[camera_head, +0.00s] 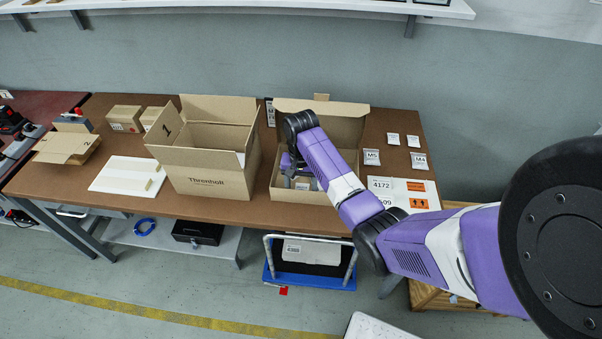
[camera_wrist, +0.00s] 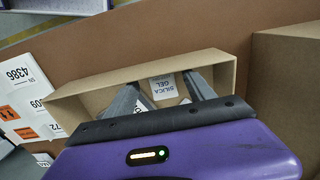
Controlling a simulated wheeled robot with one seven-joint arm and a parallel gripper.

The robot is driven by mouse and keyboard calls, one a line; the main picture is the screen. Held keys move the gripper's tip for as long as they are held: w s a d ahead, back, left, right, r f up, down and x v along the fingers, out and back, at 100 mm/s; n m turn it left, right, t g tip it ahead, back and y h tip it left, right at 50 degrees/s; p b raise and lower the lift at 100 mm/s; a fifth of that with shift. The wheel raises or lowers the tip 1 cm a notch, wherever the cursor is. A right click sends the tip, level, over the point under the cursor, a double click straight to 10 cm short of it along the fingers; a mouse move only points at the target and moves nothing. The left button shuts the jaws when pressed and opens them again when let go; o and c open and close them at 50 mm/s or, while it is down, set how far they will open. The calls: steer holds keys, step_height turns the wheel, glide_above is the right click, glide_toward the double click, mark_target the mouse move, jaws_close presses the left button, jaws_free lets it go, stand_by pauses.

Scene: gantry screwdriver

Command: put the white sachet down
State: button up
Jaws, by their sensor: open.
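The white sachet, printed "SILICA GEL" (camera_wrist: 163,87), lies inside the open cardboard box, near its wall in the wrist view. My gripper (camera_wrist: 160,92) reaches down into this box with its two grey fingers apart, one on each side of the sachet. The fingers do not look closed on it. Other white pieces show low between the fingers, partly hidden by my gripper body. In the head view my gripper (camera_head: 301,184) is inside the box (camera_head: 318,197), and my wrist hides most of the inside; I cannot make out the sachet there.
A taller open carton marked "Thronholt" (camera_head: 207,183) stands close on the left. White packets, including M5 (camera_head: 371,157) and M4 (camera_head: 419,161), and label sheets (camera_head: 404,192) lie to the right. A white board (camera_head: 127,175) lies at the left.

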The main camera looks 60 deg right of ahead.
step_height(320, 180, up, 8)
steer(key=w+a+f+n+t, duration=0.25)
steer(key=a+f, duration=0.55)
steer(key=a, duration=0.5)
steer(key=s+a+f+n+t+h, duration=0.1)
steer(key=s+a+n+t, duration=0.15)
steer(key=a, duration=0.35)
steer(key=s+a+f+n+t, duration=0.1)
steer(key=s+a+t, duration=0.15)
steer(key=a, duration=0.35)
steer(key=s+a+r+n+t, duration=0.3)
steer(key=s+a+r, duration=0.35)
steer(key=s, duration=0.25)
steer(key=s+a+r+n+t, duration=0.1)
steer(key=s+r+n+t, duration=0.1)
steer(key=s+r, duration=0.3)
steer(key=s+a+r+n+t+y, duration=0.1)
steer(key=s+r, duration=0.4)
steer(key=r, duration=0.8)
steer(key=shift+s+a+n+t+b, duration=0.25)
steer(key=shift+a+n+t+b, duration=0.15)
steer(key=shift+n+t, duration=0.55)
steer(key=shift+f+g, duration=0.15)
steer(key=shift+g, duration=0.15)
steer(key=shift+f+b, duration=0.35)
